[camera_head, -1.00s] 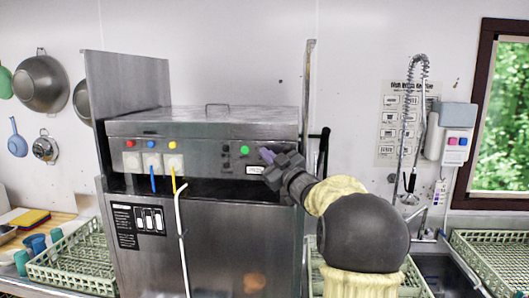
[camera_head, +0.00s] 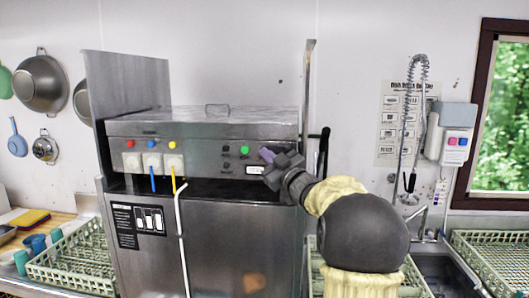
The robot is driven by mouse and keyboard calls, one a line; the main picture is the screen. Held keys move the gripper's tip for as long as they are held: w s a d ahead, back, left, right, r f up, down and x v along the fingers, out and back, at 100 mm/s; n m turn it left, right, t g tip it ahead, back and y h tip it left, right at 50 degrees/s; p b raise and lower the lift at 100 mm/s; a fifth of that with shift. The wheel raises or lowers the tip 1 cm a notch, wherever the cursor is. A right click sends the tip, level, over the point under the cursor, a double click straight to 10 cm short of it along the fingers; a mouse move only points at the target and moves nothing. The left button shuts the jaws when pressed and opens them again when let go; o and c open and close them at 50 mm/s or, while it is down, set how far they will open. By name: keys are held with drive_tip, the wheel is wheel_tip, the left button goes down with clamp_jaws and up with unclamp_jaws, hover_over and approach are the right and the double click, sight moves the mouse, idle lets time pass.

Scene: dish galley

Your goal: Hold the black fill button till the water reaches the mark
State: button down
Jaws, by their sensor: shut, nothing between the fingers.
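The steel dish machine (camera_head: 240,235) stands in the middle, with a control panel along its upper front. Small black buttons (camera_head: 226,148) sit on the panel's right part, beside a green button (camera_head: 245,150). Their lettering is too small to read, so I cannot tell which is the fill button. My gripper (camera_head: 266,157) is shut and empty at the panel's right end, just right of the green button. It covers that part of the panel; I cannot tell whether its tip touches anything. I cannot make out a water level or its mark.
Red, blue and yellow knobs or lights, with white plates (camera_head: 173,164) below, are on the panel's left. A white hose (camera_head: 181,235) hangs down the front. Green racks (camera_head: 75,262) stand left and right. A spray tap (camera_head: 411,125) hangs at right.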

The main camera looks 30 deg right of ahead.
drive_tip(key=shift+s+f, duration=0.1)
idle(0.5)
drive_tip(key=shift+s+a+b, duration=0.45)
drive_tip(key=shift+s+b, duration=0.15)
drive_tip(key=shift+b, duration=0.05)
drive_tip(key=s+a+b, duration=0.1)
drive_tip(key=s, duration=0.1)
drive_tip(key=s+a+b, duration=0.1)
drive_tip(key=s+b, duration=0.1)
drive_tip(key=shift+a, duration=0.4)
drive_tip(key=shift+s, duration=0.1)
